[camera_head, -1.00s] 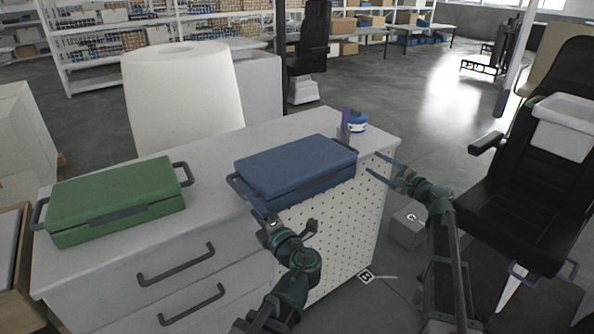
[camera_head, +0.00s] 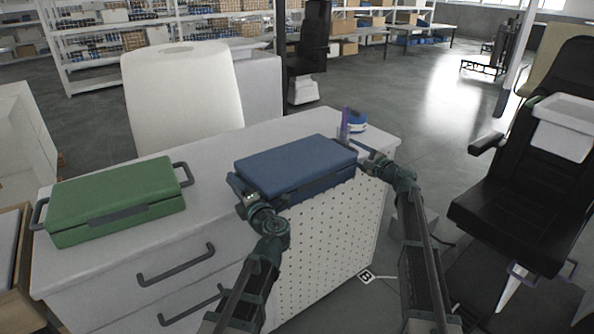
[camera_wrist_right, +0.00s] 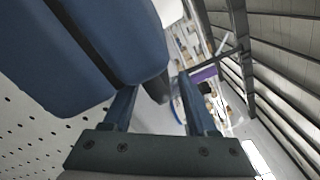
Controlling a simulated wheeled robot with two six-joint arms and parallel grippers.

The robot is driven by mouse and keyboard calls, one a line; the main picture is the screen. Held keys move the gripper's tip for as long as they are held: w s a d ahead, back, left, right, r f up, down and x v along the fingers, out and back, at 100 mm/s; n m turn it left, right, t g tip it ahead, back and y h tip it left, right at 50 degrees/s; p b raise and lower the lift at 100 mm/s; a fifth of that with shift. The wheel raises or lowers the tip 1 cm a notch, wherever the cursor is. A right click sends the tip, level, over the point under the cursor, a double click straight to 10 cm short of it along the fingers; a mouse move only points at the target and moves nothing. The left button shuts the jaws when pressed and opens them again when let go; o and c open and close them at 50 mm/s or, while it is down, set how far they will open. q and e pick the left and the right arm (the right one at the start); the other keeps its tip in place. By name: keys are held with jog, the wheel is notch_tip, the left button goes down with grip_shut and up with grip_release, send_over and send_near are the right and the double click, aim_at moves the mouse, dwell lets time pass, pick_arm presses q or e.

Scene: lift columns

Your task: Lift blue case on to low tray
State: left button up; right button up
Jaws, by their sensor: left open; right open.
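The blue case (camera_head: 293,163) lies flat on the white cabinet top (camera_head: 215,213), with a handle at each short end. My left gripper (camera_head: 237,184) is at the case's left end, over its left handle, and open; whether the handle is between its fingers cannot be told. My right gripper (camera_head: 360,153) is at the right end and open. In the right wrist view the case (camera_wrist_right: 75,50) fills the left side, and its dark handle (camera_wrist_right: 157,88) shows between the open fingers (camera_wrist_right: 158,105). I cannot make out a low tray for certain.
A green case (camera_head: 118,200) lies on the cabinet top to the left. A large white roll (camera_head: 182,98) stands behind. A small blue and purple item (camera_head: 354,122) is close beyond my right gripper. A black chair (camera_head: 520,205) holding a white bin (camera_head: 563,127) stands at the right.

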pick_arm(q)
grip_shut()
pick_arm(e)
grip_shut()
jog(key=shift+d+r, duration=0.1)
jog(key=shift+d, duration=0.1)
dwell(0.9)
